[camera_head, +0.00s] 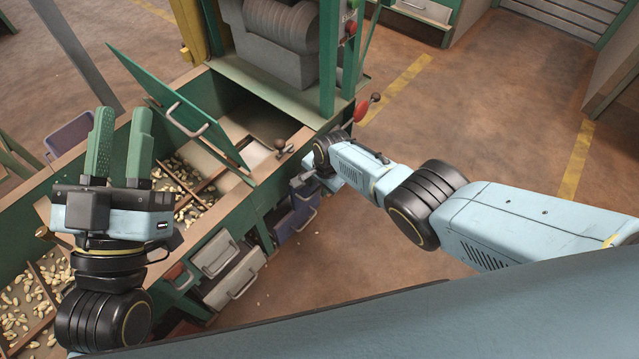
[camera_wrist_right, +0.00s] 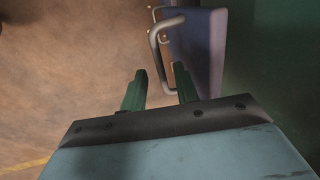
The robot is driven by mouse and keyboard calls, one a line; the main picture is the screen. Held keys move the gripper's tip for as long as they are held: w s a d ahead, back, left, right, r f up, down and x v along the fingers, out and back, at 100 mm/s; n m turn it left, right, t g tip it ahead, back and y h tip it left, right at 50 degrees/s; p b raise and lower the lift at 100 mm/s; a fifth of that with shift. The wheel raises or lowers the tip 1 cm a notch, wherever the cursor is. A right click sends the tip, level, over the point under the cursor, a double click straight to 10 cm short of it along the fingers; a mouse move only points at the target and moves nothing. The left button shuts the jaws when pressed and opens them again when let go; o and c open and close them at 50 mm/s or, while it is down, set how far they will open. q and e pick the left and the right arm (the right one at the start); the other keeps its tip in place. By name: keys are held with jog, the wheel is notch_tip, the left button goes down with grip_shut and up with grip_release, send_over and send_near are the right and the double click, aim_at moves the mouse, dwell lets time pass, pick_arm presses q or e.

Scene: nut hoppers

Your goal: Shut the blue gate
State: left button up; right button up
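The blue gate (camera_head: 297,214) hangs on the near side of the green hopper trough, below my right wrist in the head view. In the right wrist view the blue gate (camera_wrist_right: 205,48) stands out from a dark green wall, with a bent metal handle (camera_wrist_right: 155,48) on its left. My right gripper (camera_wrist_right: 160,72) is open. The handle's lower end shows between its fingers; I cannot tell whether they touch it. In the head view this gripper's fingers are hidden. My left gripper (camera_head: 122,110) is open and empty, pointing up over the trough.
The trough's compartments hold nuts (camera_head: 170,180). A green lid (camera_head: 180,105) with a handle stands raised. White gates (camera_head: 225,265) with handles sit left of the blue one. A red-knobbed lever (camera_head: 362,110) is beyond my right wrist. Another bluish panel (camera_head: 70,133) is at the far side. Floor at right is clear.

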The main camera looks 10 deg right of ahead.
dwell(0.3)
pick_arm(q)
notch_tip(320, 180, down, 12)
jog(key=a+g+y+p, duration=0.2)
jog(key=g+y+p, duration=0.15)
jog(key=g, duration=0.55)
jog(key=s+a+f+n+g+y+p, duration=0.1)
jog(key=s+a+f+g+y+p, duration=0.15)
jog(key=s+f+g, duration=0.3)
jog(key=s+a+f+g+y+p, duration=0.1)
jog(key=s+a+f+g+p, duration=0.25)
jog(key=s+f+g, duration=0.2)
jog(key=a+f+p, duration=0.3)
jog(key=a+f, duration=0.1)
jog(key=f, duration=0.8)
jog(key=shift+s+a+f, duration=0.25)
jog(key=shift+a, duration=0.1)
